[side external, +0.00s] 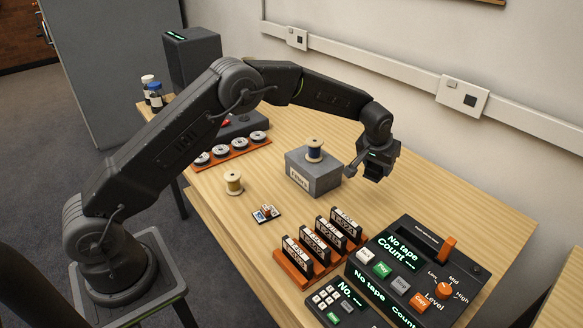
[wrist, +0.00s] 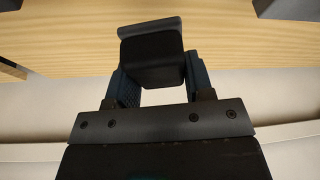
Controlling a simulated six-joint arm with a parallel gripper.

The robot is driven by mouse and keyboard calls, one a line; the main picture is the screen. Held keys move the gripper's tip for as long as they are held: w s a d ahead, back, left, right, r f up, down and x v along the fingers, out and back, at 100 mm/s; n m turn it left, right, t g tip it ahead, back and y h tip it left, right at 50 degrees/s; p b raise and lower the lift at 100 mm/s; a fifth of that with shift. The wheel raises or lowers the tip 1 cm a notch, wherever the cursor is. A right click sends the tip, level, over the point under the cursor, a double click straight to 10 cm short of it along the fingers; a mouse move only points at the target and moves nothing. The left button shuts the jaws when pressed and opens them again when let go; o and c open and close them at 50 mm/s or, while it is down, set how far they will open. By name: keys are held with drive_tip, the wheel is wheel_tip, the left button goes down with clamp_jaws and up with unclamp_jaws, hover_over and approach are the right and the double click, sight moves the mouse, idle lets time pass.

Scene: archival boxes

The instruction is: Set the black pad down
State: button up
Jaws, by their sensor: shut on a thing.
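The black pad (wrist: 152,62) is a dark block with a flat grey plate (wrist: 148,32) along one end, seen in the wrist view. My gripper (wrist: 155,75) is shut on it, with one dark finger at each side. In the side external view my gripper (side external: 372,172) is held above the wooden table, just right of the grey labelled box. A small grey piece (side external: 351,172) sticks out at its left and looks like the pad's plate. The rest of the pad is hard to make out there against the dark gripper.
Bare table (side external: 415,193) lies right of my gripper, before the wall.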

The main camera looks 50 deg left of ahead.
wheel_tip(320, 180, up, 6)
drive_tip(key=shift+r, duration=0.1)
drive_tip(key=s+a+n+g+y, duration=0.1)
drive_tip(key=s+a+n, duration=0.3)
drive_tip(key=a, duration=0.7)
drive_tip(key=s+a+n+y, duration=0.1)
drive_tip(key=s+a+n, duration=0.25)
drive_tip(key=a, duration=0.85)
drive_tip(key=s+a+n+g+y, duration=0.25)
drive_tip(key=s+a+n, duration=0.55)
drive_tip(key=s+a, duration=1.05)
hover_over(255, 163)
drive_tip(key=d, duration=0.1)
drive_tip(key=shift+g+h, duration=0.45)
drive_tip(key=f, duration=1.2)
drive_tip(key=shift+s+d+f, duration=0.1)
drive_tip(key=shift+d+f, duration=0.1)
drive_tip(key=shift+f, duration=2)
drive_tip(key=shift+f, duration=0.1)
